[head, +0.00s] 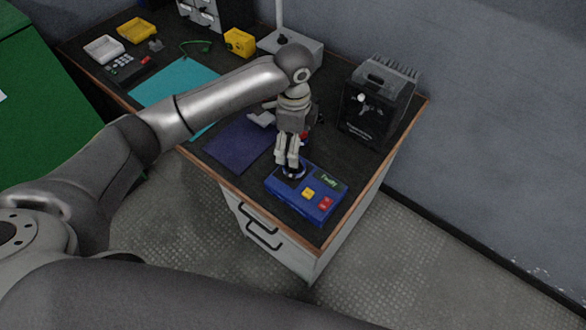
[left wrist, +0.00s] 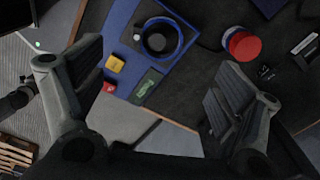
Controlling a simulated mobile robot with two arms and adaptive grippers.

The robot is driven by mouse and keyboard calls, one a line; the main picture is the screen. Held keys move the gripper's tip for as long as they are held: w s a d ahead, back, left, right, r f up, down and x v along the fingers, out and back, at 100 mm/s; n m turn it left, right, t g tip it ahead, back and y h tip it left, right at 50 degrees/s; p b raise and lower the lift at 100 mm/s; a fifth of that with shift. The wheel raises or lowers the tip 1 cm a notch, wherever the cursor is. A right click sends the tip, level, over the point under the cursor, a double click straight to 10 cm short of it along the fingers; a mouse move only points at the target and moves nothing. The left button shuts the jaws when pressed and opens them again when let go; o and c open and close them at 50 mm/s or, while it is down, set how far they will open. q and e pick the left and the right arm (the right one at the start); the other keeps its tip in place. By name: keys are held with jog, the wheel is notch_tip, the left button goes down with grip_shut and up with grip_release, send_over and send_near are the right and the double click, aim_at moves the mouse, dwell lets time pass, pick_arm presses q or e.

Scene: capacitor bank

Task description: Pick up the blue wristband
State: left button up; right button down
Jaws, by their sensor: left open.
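A blue wristband (left wrist: 181,47) shows as a ring around a dark round centre, lying on a blue box (left wrist: 118,40) in the left wrist view. In the head view, the blue box (head: 303,209) sits at the near corner of the bench, and the wristband (head: 293,177) is mostly hidden beneath my left gripper. My left gripper (head: 290,162) points down over the box's far left part. In the left wrist view, its fingers (left wrist: 158,68) are spread apart with nothing between the pads, and the wristband lies beyond them. I cannot tell the height gap. My right gripper is out of view.
The box carries a yellow button (head: 308,193) and a red button (head: 325,204). A red-topped round item (left wrist: 242,44) stands close beside the box. A black finned unit (head: 375,105) stands at the back right. A dark blue mat (head: 235,148) lies left of the gripper.

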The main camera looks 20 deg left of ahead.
aim_at(291, 177)
pick_arm(q)
notch_tip(291, 177, down, 4)
jog(key=shift+r, duration=0.2)
jog(key=shift+s+f+p, duration=0.2)
jog(key=shift+f+p, duration=0.3)
jog(key=shift+f, duration=2.3)
jog(key=shift+c, duration=0.4)
jog(key=c, duration=0.9)
jog(key=shift+r, duration=0.15)
